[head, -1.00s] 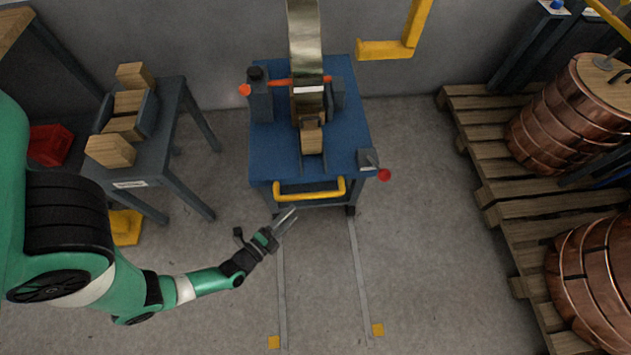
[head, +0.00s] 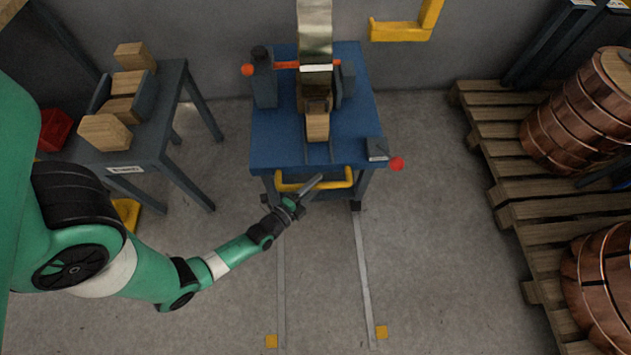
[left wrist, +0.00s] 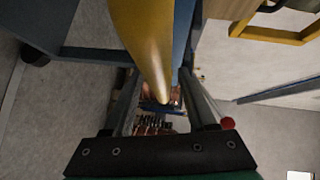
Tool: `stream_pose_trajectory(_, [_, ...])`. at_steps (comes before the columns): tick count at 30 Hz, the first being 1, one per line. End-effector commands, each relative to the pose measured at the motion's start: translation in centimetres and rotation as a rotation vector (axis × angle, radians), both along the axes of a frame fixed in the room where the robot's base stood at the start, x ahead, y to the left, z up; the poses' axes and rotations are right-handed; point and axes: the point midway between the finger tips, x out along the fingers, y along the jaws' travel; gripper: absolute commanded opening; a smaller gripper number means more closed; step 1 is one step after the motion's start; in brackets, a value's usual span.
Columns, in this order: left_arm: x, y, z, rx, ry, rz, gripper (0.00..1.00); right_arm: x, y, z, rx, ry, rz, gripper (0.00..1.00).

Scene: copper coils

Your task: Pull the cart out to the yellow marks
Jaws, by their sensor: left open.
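The blue cart (head: 275,135) stands against the back wall in the head view, with a yellow handle (head: 284,185) along its front edge. My left gripper (head: 311,187) is at the handle, its fingers overlapping the handle's middle in the picture. In the left wrist view the yellow handle (left wrist: 145,40) runs between the two open fingers (left wrist: 160,100). Whether the fingers touch it I cannot tell. Two yellow marks, a left one (head: 271,341) and a right one (head: 381,332), lie on the floor at the near ends of two rails. My right gripper is not in view.
A grey side table (head: 165,125) with wooden blocks stands left of the cart. A wooden pallet (head: 520,190) with copper coils (head: 575,125) lies to the right. A red-knobbed lever (head: 396,164) sticks out at the cart's front right corner. The floor between the rails is clear.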

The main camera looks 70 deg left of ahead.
Motion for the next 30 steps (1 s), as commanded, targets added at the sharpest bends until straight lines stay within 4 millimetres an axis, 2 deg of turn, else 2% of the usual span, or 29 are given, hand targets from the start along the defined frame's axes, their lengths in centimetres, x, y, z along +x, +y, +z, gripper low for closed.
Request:
stream_pose_trajectory(9, [0.36,0.2,0.04,0.001,-0.001,0.0,0.55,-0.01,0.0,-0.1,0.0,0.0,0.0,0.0])
stream_pose_trajectory(18, [0.33,0.18,0.03,0.001,-0.001,0.0,0.01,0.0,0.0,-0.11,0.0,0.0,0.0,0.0])
stream_pose_trajectory(30, [0.33,0.18,0.03,0.001,-0.001,0.0,0.0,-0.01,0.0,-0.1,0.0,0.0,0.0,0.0])
